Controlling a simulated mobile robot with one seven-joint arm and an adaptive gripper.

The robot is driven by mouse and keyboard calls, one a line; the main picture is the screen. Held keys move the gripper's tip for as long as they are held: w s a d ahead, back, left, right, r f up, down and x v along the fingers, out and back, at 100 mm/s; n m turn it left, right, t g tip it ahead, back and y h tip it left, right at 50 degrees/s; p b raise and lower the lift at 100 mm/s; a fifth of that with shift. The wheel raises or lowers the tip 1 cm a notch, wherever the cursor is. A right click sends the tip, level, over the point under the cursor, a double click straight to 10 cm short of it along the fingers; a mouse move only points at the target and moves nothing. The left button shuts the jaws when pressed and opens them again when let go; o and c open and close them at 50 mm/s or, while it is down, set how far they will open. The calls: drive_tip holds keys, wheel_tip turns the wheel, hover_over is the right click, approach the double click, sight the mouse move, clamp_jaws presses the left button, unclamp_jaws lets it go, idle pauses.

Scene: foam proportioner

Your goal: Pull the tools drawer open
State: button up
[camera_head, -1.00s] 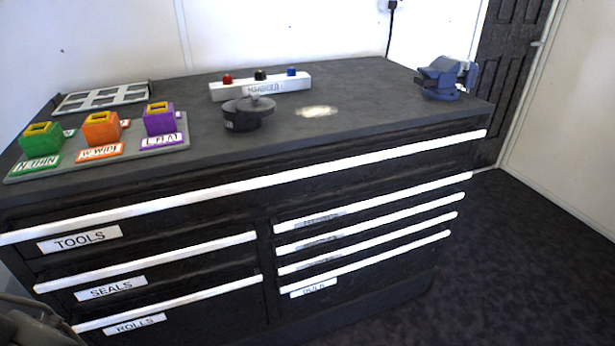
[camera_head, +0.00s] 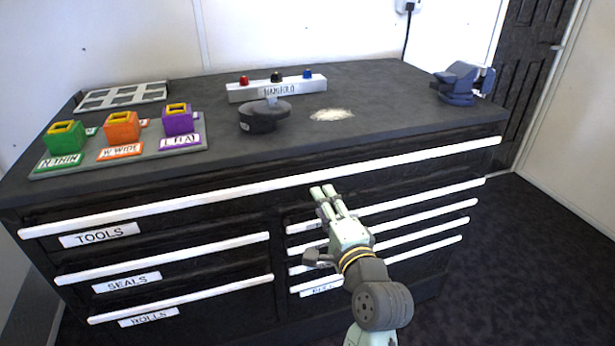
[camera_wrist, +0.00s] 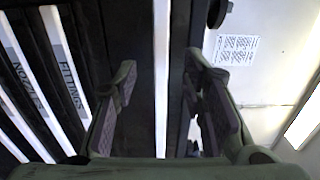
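The tools drawer is the wide top drawer, with a white TOOLS label (camera_head: 99,235) at its left. Its long white handle (camera_head: 200,197) runs across the cabinet front. The drawer looks closed. My gripper (camera_head: 323,192) is in front of the right half of the cabinet, its fingertips close to this handle. In the wrist view my gripper (camera_wrist: 160,105) is open, with the white handle (camera_wrist: 161,70) running between its two fingers. A gap shows on each side of the handle. I cannot tell how deep the handle sits between the fingers.
Below are the SEALS drawer (camera_head: 127,282), the ROLLS drawer (camera_head: 148,317) and several narrow right-hand drawers with white handles. The worktop (camera_head: 380,110) bears coloured blocks, a black round part (camera_head: 262,117), a white manifold (camera_head: 290,90) and a vise (camera_head: 460,84). Dark floor is free at right.

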sight(308, 180)
drive_tip(key=p+x, duration=0.2)
drive_tip(key=x, duration=0.8)
drive_tip(key=shift+w+a, duration=0.15)
drive_tip(key=shift+w, duration=0.05)
clamp_jaws()
idle(0.5)
